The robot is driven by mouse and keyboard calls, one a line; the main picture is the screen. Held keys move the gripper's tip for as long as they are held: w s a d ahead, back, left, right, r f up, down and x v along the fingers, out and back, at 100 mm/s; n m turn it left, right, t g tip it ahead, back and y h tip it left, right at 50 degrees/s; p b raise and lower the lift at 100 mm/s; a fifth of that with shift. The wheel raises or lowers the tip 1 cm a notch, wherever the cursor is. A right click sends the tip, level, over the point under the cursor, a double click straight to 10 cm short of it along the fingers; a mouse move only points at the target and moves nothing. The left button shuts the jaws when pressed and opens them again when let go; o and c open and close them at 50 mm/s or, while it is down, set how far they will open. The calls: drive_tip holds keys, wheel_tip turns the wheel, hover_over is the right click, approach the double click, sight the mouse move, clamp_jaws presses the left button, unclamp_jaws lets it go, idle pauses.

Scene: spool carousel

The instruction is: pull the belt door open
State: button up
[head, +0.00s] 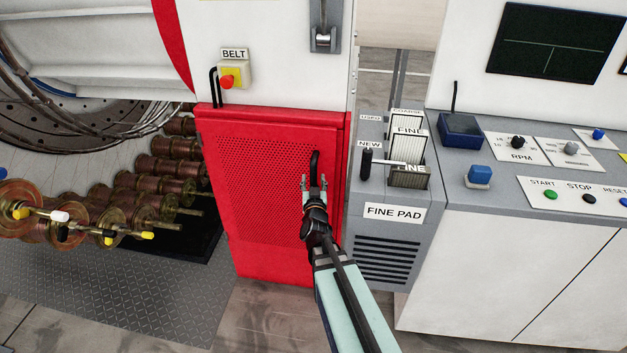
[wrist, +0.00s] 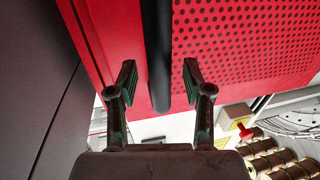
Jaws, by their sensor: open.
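The belt door (head: 265,215) is a red panel with a perforated middle, low in the white machine; it looks shut in its frame. It also fills the top of the wrist view (wrist: 240,45). Its black upright bar handle (head: 315,161) is near the door's right edge. My gripper (head: 314,183) is open at the handle's lower part. In the wrist view the handle (wrist: 157,45) runs down between the two open fingers (wrist: 158,85), with a gap on each side. I see no finger touching it.
Left of the door are several copper-coloured spools (head: 150,185) on rods over a dark floor plate. A yellow box with a red button (head: 229,80) under a BELT label is above. The grey FINE PAD cabinet (head: 385,245) stands close on the right, beside the control console (head: 500,250).

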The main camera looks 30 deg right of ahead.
drive_tip(key=shift+x, duration=0.95)
clamp_jaws()
